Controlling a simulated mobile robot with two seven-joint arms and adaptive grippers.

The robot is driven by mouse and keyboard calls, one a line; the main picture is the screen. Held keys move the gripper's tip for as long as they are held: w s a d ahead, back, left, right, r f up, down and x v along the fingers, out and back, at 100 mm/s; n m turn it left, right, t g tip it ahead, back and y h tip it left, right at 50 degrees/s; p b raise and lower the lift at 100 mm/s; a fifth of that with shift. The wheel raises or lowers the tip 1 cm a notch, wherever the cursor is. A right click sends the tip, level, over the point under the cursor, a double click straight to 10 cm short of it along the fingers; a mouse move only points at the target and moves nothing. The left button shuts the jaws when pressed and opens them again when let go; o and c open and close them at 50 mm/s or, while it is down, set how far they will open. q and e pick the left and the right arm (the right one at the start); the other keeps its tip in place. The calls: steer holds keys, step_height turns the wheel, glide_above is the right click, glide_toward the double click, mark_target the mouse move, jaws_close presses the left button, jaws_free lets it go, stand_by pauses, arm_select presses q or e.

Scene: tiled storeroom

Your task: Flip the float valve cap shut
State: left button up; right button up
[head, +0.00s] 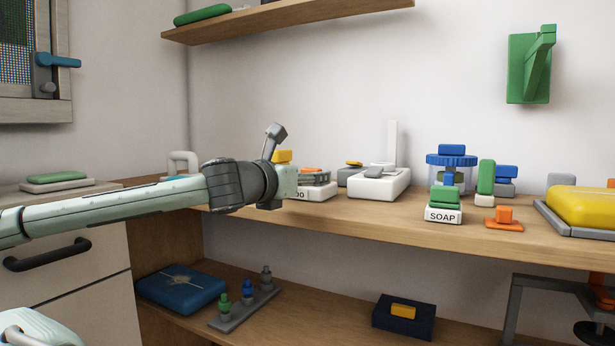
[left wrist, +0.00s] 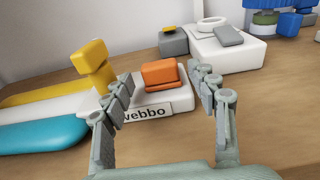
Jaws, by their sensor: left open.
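No part is marked as the float valve cap, and I cannot tell for certain which one it is. A white block labelled "webbo" (left wrist: 158,113) carries an orange block (left wrist: 160,74). My left gripper (left wrist: 163,82) is open, its fingers on either side of the orange block, with nothing visibly gripped. In the head view the left gripper (head: 318,178) hides part of the labelled block (head: 318,194). Behind it, a white box (head: 378,186) has a tilted grey flap (head: 380,171) on top; both show in the left wrist view. My right gripper is not in view.
A yellow block (left wrist: 92,66) stands close left of the left gripper, near a teal piece (left wrist: 45,135). Right along the shelf are a blue-lidded jar (head: 452,161), a SOAP block (head: 443,215) and a yellow pad (head: 582,206). An upper shelf (head: 290,20) hangs above.

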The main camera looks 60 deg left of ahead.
arm_select(q)
steer(key=v, duration=0.6)
steer(key=shift+s+d, duration=0.1)
steer(key=shift+s, duration=0.05)
stand_by(0.4)
